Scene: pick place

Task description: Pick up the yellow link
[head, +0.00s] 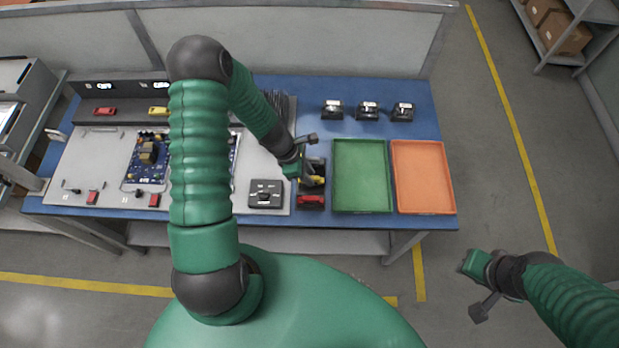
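A small yellow link (317,181) lies in a dark holder between the grey board and the green tray, above a red link (311,200) in the picture. My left gripper (308,172) is right at the yellow link and partly covers it. Its fingers are too small and overlapped to show whether they grip it. Another yellow piece (158,111) lies by the back rack, beside a red one (105,112). My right gripper (478,284) is off the table at lower right, above the floor, far from the link; its finger opening is unclear.
A green tray (361,209) and an orange tray (424,210) are right of the holder on the blue table (300,219). Several black devices (367,110) stand behind the trays. A black box (265,194) sits left of the holder.

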